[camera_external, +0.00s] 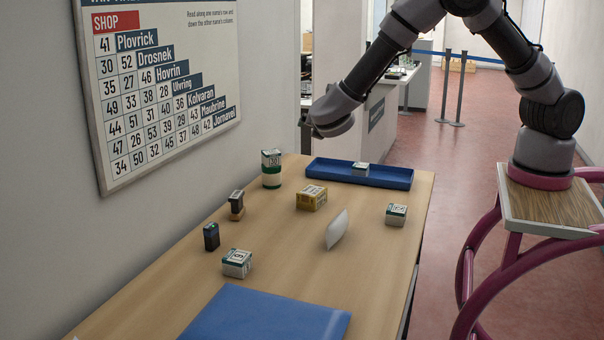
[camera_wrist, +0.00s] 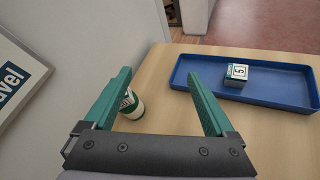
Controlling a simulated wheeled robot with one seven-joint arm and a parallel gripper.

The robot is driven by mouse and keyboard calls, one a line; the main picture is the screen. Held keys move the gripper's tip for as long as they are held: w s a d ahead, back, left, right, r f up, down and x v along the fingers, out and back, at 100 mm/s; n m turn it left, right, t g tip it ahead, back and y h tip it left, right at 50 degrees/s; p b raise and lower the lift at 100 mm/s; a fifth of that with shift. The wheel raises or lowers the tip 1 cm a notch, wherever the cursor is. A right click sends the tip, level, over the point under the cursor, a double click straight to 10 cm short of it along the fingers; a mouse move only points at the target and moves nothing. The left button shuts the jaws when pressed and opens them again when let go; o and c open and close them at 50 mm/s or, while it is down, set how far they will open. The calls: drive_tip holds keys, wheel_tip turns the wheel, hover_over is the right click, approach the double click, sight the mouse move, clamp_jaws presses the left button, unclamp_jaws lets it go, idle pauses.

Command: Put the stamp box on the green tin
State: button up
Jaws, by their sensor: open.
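The green tin (camera_external: 271,181) stands upright at the back left of the counter, green with a white band. A white block-like part with a dark top and printed figures shows at its top; I cannot tell whether it is a separate box. In the wrist view the tin (camera_wrist: 136,110) is partly hidden behind the left finger. Small white-and-green printed boxes sit in the blue tray (camera_external: 360,168), at the right edge (camera_external: 396,215) and at the front left (camera_external: 237,263); which is the stamp box is unclear. My gripper (camera_wrist: 158,73) is open, empty and above the counter's back end.
The blue tray (camera_external: 318,170) lies across the back. A flat blue mat (camera_external: 265,318) lies in front. A wall borders the left.

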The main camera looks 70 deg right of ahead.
drive_tip(key=s+d+r+m+g+y, duration=0.2)
drive_tip(key=s+d+r+m+y, duration=0.2)
drive_tip(key=s+r+m, duration=0.4)
drive_tip(key=s+d+r+m+g+y, duration=0.2)
drive_tip(key=s+d+r+m+y, duration=0.25)
drive_tip(key=s, duration=0.55)
drive_tip(key=s+a+r+m+t+y, duration=0.2)
drive_tip(key=s+r+m, duration=0.3)
drive_tip(key=s, duration=0.4)
drive_tip(key=s+a+r+m+t+y, duration=0.2)
drive_tip(key=s+r+m, duration=0.4)
drive_tip(key=s, duration=0.4)
drive_tip(key=shift+a+r+t+y, duration=0.4)
drive_tip(key=shift+a+y, duration=0.25)
drive_tip(key=shift+a, duration=0.5)
